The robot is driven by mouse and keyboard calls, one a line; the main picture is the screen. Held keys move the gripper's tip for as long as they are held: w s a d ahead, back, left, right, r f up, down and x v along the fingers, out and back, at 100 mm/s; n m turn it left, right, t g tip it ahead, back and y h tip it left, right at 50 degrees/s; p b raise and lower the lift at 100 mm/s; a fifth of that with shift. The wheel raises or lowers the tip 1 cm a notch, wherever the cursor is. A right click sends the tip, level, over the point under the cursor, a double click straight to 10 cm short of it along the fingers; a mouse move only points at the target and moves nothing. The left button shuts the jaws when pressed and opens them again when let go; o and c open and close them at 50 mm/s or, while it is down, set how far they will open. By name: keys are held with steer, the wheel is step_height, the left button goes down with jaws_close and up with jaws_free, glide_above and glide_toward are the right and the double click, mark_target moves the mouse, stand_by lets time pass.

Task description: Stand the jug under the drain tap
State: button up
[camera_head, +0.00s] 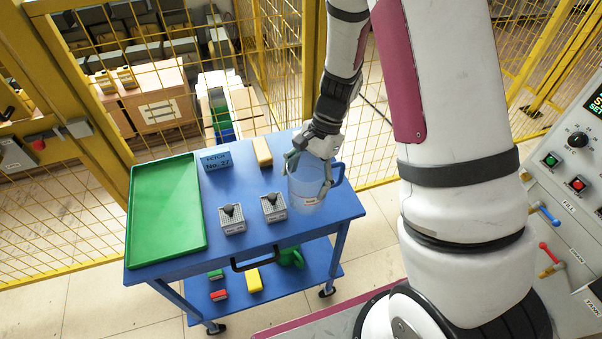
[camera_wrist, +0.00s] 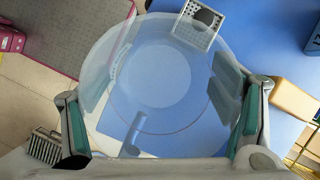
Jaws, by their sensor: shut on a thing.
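My gripper (camera_head: 310,172) is shut on the jug's walls from above. In the wrist view, I look down into the jug (camera_wrist: 155,75), which appears empty, with my gripper's fingers (camera_wrist: 160,90) on either side of it.
Yellow mesh fencing (camera_head: 385,130) stands behind. The sloped control panel (camera_head: 570,190) is at right.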

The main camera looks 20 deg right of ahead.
mark_target(302, 171)
steer(key=w, duration=0.4)
steer(key=shift+d+f, duration=0.15)
steer(key=shift+f, duration=0.05)
steer(key=shift+w+f, duration=0.2)
steer(key=shift+w, duration=0.05)
steer(key=shift+f, duration=1.55)
steer(key=shift+f, duration=0.1)
steer(key=o, duration=1.5)
steer(key=shift+c, duration=0.2)
